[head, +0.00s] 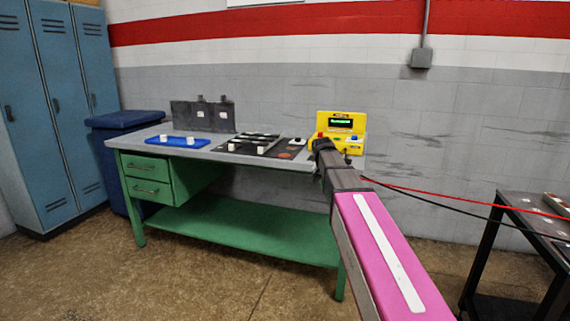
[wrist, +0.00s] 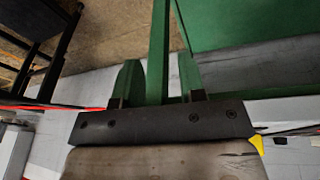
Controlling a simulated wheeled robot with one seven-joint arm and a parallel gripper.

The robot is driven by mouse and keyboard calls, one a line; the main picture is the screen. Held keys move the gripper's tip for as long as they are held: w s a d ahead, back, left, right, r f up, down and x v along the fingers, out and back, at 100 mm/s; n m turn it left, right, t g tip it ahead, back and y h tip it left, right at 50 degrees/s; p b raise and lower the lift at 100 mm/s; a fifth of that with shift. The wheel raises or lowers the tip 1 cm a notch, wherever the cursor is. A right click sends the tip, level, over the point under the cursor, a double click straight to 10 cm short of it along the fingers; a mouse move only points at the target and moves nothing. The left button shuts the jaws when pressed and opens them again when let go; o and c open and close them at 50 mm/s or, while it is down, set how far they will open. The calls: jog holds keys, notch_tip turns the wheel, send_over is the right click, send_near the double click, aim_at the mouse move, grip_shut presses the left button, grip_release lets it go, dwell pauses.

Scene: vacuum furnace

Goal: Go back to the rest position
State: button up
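My arm reaches in from the lower right of the head view, and its dark end with my gripper (head: 322,146) is at the right end of the workbench (head: 150,140), overlapping the yellow device (head: 343,123) in the picture. In the wrist view my gripper (wrist: 159,70) shows two fingers standing apart. Nothing is seen held between them; a green bench leg (wrist: 158,40) shows behind the gap. In the head view the fingers are too small to make out.
On the bench are a blue tray (head: 160,142) with white pieces, a black board (head: 285,152) and dark upright plates (head: 185,115). Red and black cables (head: 440,194) run right towards a dark table (head: 510,205). Blue lockers (head: 60,100) and a blue bin (head: 128,118) stand left. Front-left floor is clear.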

jog(key=s+d+f+n+g+y, duration=0.1)
jog(key=s+f+n, duration=0.4)
jog(key=s+f, duration=2.1)
jog(key=shift+d+f+n+g+y, duration=0.15)
jog(key=shift+d+n+g+y, duration=0.1)
jog(key=shift+n+g+y, duration=0.25)
